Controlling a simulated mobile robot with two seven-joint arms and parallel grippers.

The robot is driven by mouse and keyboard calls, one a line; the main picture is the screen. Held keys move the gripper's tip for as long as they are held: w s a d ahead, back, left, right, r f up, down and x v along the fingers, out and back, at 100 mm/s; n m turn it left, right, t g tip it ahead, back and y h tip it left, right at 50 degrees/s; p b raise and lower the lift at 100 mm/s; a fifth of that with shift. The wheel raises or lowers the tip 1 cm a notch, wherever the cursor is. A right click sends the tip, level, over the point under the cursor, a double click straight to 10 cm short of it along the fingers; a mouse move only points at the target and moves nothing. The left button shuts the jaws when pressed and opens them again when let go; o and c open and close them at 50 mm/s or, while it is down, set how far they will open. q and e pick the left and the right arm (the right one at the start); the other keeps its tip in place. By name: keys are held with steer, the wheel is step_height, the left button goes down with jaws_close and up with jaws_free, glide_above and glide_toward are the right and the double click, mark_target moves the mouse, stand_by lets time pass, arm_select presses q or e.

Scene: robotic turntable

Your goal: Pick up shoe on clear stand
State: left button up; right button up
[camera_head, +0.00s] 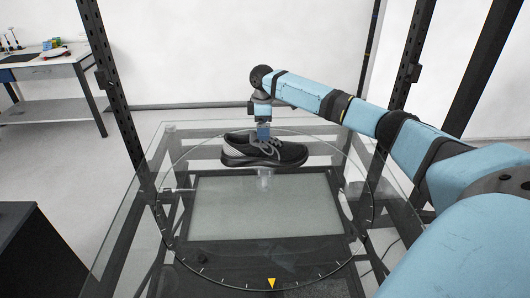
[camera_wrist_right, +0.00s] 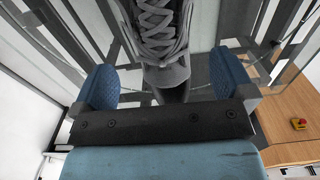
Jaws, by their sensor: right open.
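A black and grey shoe (camera_head: 262,151) sits side-on on a small clear stand (camera_head: 264,179) at the centre of the round glass turntable (camera_head: 190,262). My right gripper (camera_head: 263,133) is over the shoe, near its opening and laces. In the right wrist view, the shoe (camera_wrist_right: 161,38) shows its grey laces and tongue between the two blue finger pads of my right gripper (camera_wrist_right: 162,84). The pads are wide apart with gaps on both sides of the shoe. The clear stand is mostly hidden under the shoe. My left gripper is not in view.
Dark upright frame posts (camera_head: 112,100) stand around the glass. A white table (camera_head: 60,68) with small items is at the back left, and a dark box (camera_head: 38,255) is at the lower left. The glass around the stand is clear.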

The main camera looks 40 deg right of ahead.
mark_target(265, 146)
steer(key=f, duration=0.2)
steer(key=f+p, duration=0.1)
steer(key=f, duration=0.2)
steer(key=shift+s+d+f, duration=0.2)
steer(key=shift+f, duration=0.1)
steer(key=shift+r, duration=0.1)
steer(key=c, duration=1.5)
